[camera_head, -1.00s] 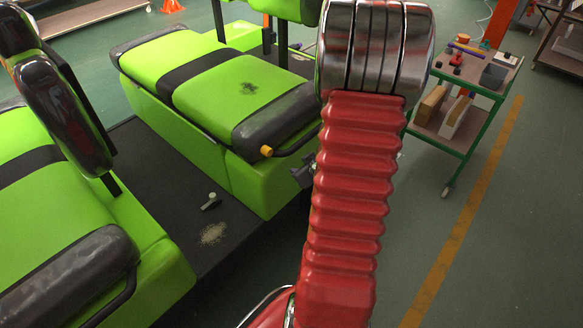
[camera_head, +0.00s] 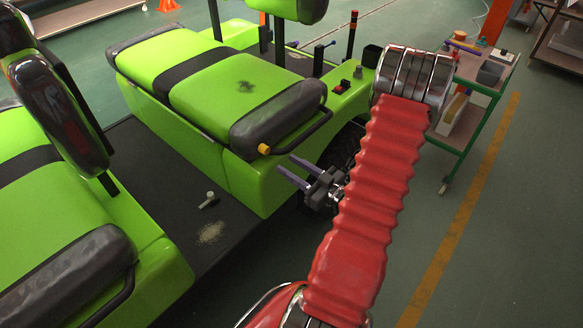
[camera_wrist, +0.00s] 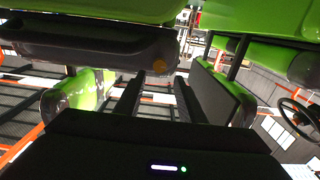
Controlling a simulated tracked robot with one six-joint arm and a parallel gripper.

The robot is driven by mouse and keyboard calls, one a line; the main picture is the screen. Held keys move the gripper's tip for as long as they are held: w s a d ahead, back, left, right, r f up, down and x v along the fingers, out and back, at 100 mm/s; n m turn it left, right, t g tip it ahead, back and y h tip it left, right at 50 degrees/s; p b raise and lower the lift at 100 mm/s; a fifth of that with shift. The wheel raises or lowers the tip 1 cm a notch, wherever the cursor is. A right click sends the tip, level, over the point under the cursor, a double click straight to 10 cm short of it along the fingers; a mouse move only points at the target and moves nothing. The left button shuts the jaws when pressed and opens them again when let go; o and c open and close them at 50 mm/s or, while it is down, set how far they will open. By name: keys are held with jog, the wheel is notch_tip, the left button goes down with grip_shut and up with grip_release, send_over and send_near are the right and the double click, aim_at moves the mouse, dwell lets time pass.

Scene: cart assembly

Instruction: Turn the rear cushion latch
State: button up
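The rear cushion latch is a small yellow-orange knob (camera_head: 264,149) at the lower corner of the green rear cushion (camera_head: 213,79), beside its dark grey padded end (camera_head: 277,118). My gripper (camera_head: 285,163) is just right of and slightly below the knob, with its two dark fingers apart and empty. In the wrist view the knob (camera_wrist: 159,66) appears beyond and between the tips of my open gripper (camera_wrist: 159,78), under the dark cushion edge (camera_wrist: 95,50). There is a visible gap between the fingertips and the knob.
A black handrail (camera_head: 312,130) curves along the cushion end just above my gripper. The green cart body (camera_head: 250,188) is close beside the fingers. A small dark-and-white part (camera_head: 209,200) lies on the black floor. A tool trolley (camera_head: 462,137) stands at right.

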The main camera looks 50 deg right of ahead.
aim_at(268, 152)
dwell(0.3)
jog(key=shift+w+a, duration=0.1)
jog(key=shift+w, duration=4.4)
jog(key=c, duration=0.6)
jog(key=m, duration=0.3)
jog(key=shift+m, duration=0.3)
jog(key=m, duration=0.8)
jog(key=shift+m, duration=0.3)
jog(key=m, duration=0.4)
jog(key=shift+s, duration=0.1)
jog(key=o, duration=0.3)
jog(key=shift+m, duration=0.3)
jog(key=o, duration=0.5)
